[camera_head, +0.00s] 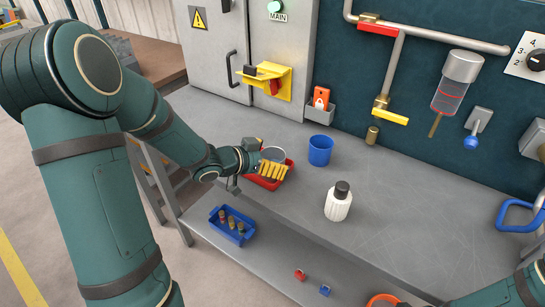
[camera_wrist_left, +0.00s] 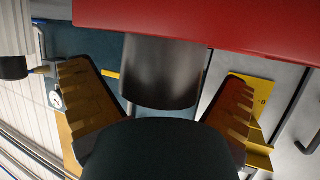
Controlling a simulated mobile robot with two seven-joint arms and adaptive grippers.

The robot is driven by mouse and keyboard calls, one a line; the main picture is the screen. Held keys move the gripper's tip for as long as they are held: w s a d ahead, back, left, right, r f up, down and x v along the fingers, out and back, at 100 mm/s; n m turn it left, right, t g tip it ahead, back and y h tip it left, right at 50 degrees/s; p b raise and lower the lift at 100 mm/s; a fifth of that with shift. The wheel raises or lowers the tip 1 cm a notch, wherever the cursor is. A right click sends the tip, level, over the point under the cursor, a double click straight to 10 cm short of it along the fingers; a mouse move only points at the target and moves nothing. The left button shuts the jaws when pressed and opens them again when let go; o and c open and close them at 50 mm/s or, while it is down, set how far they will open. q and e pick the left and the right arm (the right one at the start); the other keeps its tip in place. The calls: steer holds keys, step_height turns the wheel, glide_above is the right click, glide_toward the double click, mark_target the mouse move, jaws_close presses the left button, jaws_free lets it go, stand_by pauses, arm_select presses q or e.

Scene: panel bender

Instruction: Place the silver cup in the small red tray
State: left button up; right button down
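The silver cup (camera_head: 273,154) is at the small red tray (camera_head: 262,183), on the left part of the grey bench. In the left wrist view the silver cup (camera_wrist_left: 160,75) shows upside down, and the tray's wall (camera_wrist_left: 200,20) hides its lower part. It appears to stand upright inside the tray. My left gripper (camera_head: 270,170) is low over the tray, in front of the cup. In its wrist view the left gripper's yellow fingers (camera_wrist_left: 158,85) are spread wide on both sides of the cup, so it looks open.
A blue cup (camera_head: 320,150) stands just right of the tray, and a white bottle with a dark cap (camera_head: 338,203) farther right. A blue bin (camera_head: 232,226) with several small items sits lower, in front. The bench right of the bottle is clear.

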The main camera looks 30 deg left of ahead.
arm_select(q)
steer(key=shift+r, duration=0.25)
steer(key=p+v, duration=0.3)
steer(key=v, duration=0.9)
steer(key=shift+p, duration=0.3)
